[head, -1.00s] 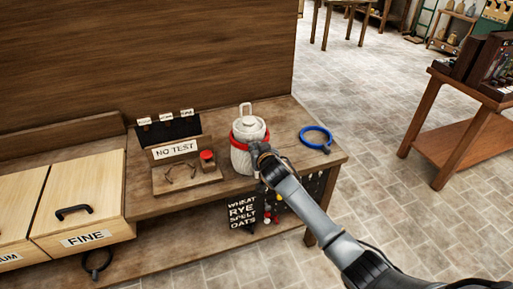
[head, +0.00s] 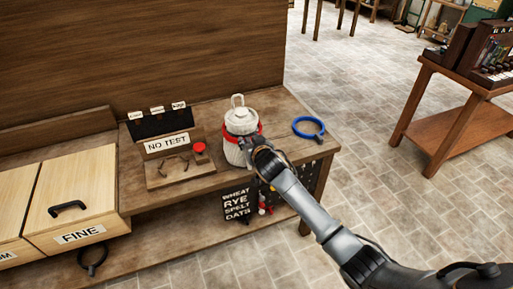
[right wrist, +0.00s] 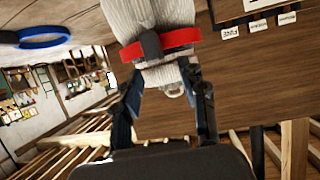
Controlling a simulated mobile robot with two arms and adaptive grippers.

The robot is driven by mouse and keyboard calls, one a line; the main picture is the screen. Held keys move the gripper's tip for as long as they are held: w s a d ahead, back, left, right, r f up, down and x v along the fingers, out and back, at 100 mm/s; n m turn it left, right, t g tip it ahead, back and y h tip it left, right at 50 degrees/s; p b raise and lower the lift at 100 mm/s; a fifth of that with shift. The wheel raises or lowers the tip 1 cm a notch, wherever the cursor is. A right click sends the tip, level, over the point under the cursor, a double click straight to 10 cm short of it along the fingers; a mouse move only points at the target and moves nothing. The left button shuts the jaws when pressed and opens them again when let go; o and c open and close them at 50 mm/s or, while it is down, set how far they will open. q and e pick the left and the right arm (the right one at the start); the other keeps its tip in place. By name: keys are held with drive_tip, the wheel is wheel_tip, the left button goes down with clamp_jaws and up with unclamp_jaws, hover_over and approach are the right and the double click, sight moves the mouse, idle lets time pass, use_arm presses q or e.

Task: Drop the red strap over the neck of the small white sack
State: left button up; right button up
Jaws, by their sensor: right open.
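The small white sack (head: 232,152) stands upright on the bench, with a pale loop on its top. The red strap (head: 229,137) lies around the sack below its top; both also show in the right wrist view, the sack (right wrist: 125,15) and the strap (right wrist: 185,37) with its dark grey block. My right gripper (head: 257,150) is at the front of the sack, partly covering it and the strap. In the right wrist view its fingers (right wrist: 160,80) are apart, near the strap's block, with no clear grip on it. My left gripper is out of view.
A blue strap (head: 308,127) lies on the bench right of the sack. A wooden stand with a NO TEST sign (head: 167,143) and a red knob is to the left. A dark grain-name board (head: 237,202) is at the bench front. Drawers fill the far left.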

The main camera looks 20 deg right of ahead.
drive_tip(key=v, duration=1)
drive_tip(key=shift+d, duration=0.1)
idle(0.3)
drive_tip(key=s+d+f+n+g, duration=0.15)
drive_tip(key=s+f, duration=0.35)
drive_tip(key=f, duration=0.7)
drive_tip(key=s+f+g, duration=0.3)
drive_tip(key=s+f, duration=0.2)
drive_tip(key=f, duration=0.7)
drive_tip(key=s+f+g, duration=0.2)
drive_tip(key=s+f, duration=0.3)
drive_tip(key=f, duration=0.7)
drive_tip(key=s+f+g, duration=0.2)
drive_tip(key=s+f, duration=0.4)
drive_tip(key=s, duration=0.6)
drive_tip(key=s+f+n+g+b, duration=0.1)
drive_tip(key=s+f+g, duration=0.1)
drive_tip(key=s+f, duration=0.5)
drive_tip(key=s+f+g+y, duration=0.1)
drive_tip(key=s+f, duration=0.6)
drive_tip(key=s, duration=1.2)
drive_tip(key=shift+s+g, duration=0.2)
drive_tip(key=shift+g, duration=0.35)
